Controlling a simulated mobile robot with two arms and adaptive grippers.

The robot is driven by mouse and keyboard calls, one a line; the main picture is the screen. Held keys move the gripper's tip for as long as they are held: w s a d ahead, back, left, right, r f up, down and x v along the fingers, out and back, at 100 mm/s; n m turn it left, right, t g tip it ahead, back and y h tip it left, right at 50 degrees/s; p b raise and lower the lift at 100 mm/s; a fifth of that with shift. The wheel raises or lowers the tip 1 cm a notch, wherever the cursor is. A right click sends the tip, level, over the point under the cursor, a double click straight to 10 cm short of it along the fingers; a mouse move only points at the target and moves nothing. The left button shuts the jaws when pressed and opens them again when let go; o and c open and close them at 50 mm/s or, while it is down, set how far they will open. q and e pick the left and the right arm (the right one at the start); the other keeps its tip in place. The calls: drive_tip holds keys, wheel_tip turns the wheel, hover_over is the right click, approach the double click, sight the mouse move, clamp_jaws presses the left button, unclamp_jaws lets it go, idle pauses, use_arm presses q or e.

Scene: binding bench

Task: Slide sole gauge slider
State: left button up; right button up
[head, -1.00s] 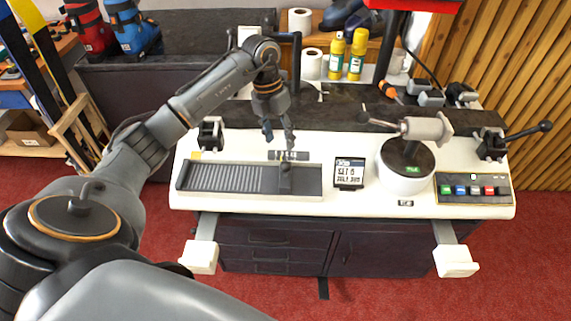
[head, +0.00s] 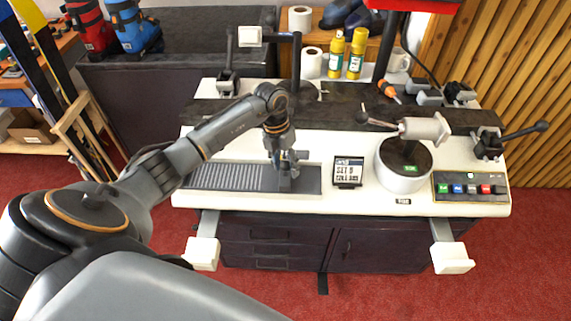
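The sole gauge (head: 225,177) is a dark ribbed track set in the front left of the white bench top. Its slider (head: 285,182) is a small dark block with an upright part, near the right part of the track. My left gripper (head: 286,160) points down right at the slider's top. Its fingers look apart, with the upper part of the slider close to or between them; contact is too small to tell. The fingers partly hide the slider. My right gripper is not in view.
A small display (head: 348,172) stands just right of the track. A round white unit (head: 403,172) and a button panel (head: 470,188) are further right. Yellow bottles (head: 356,55) and paper rolls stand behind. Two pale handles (head: 202,253) stick out at the front.

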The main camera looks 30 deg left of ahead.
use_arm(q)
clamp_jaws()
drive_tip(key=w+d+b, duration=0.1)
drive_tip(key=d, duration=0.1)
drive_tip(key=w+d+b, duration=0.1)
drive_tip(key=w+d, duration=0.1)
drive_tip(key=w+d+b, duration=0.1)
drive_tip(key=d, duration=0.2)
drive_tip(key=shift+w, duration=0.25)
drive_tip(key=shift+d+r, duration=0.1)
drive_tip(key=shift+d, duration=0.05)
drive_tip(key=shift+o, duration=0.4)
unclamp_jaws()
drive_tip(key=shift+o, duration=1.2)
